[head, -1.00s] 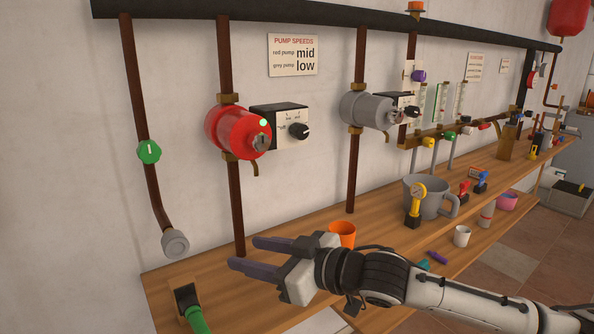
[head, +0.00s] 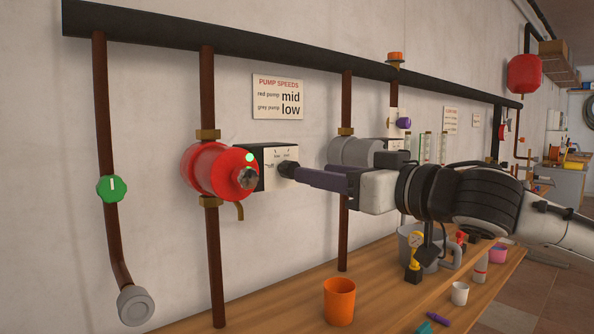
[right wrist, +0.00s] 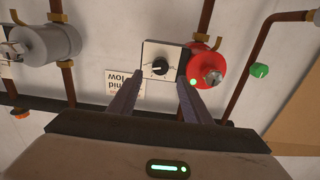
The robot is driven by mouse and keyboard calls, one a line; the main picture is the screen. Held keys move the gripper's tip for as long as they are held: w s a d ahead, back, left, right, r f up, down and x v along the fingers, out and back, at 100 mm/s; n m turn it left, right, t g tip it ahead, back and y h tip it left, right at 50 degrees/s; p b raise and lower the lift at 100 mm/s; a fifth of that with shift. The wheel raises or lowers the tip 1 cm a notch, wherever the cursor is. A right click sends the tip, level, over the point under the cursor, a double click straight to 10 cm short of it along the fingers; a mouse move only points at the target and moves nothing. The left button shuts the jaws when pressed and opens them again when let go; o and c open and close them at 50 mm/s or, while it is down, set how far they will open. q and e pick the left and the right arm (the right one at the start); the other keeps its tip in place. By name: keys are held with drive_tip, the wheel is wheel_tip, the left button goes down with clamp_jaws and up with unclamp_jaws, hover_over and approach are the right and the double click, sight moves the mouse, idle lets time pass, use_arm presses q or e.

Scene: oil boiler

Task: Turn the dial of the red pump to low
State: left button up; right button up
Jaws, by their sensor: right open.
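The red pump (head: 215,172) sits on a vertical brown pipe, with a green light on its front. Its white-faced control box (head: 268,165) is on its right and carries a black dial (right wrist: 160,67). My right gripper (head: 298,170) is open and level with the dial, its fingers reaching in from the right and partly covering the box. In the right wrist view, the fingertips (right wrist: 160,80) lie to either side of the dial, slightly below it in the picture. I cannot tell whether they touch it. The dial's setting is too small to read. My left gripper is out of view.
A sign (head: 278,96) above reads red pump mid, grey pump low. The grey pump (head: 355,152) is close behind my right gripper. An orange cup (head: 339,300) and other items stand on the wooden bench (head: 280,305) below. The wall left of the red pump holds a green-handled valve (head: 112,189).

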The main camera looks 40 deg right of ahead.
sight(289, 170)
drive_tip(key=w, duration=0.7)
drive_tip(key=shift+a, duration=0.25)
drive_tip(key=c, duration=1)
drive_tip(key=shift+c, duration=0.2)
